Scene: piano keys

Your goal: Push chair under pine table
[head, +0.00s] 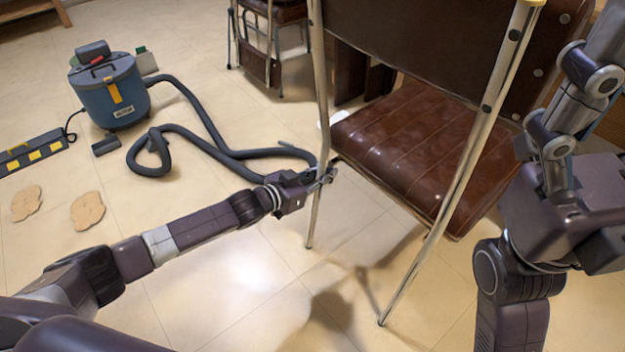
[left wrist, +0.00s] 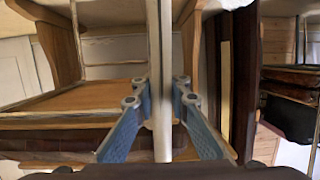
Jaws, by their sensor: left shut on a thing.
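The chair has a brown ribbed seat (head: 410,140), a dark backrest (head: 420,40) and pale metal legs. Its back faces me, and it stands upright on the floor. My left gripper (head: 322,177) is shut on the chair's left rear metal leg (head: 319,95), just below seat height. In the left wrist view that leg (left wrist: 161,60) runs upright between the fingers of my left gripper (left wrist: 162,100). Light wooden boards (left wrist: 90,100) beyond it may be the pine table; I cannot tell. My right arm shows at the right, but its gripper is out of view.
A blue vacuum cleaner (head: 110,92) stands at the upper left, its dark hose (head: 205,130) curling across the floor towards the chair leg. A black-and-yellow case (head: 28,155) and two tan flat pieces (head: 88,211) lie nearby. Another chair (head: 272,15) stands behind. The lower-middle floor is clear.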

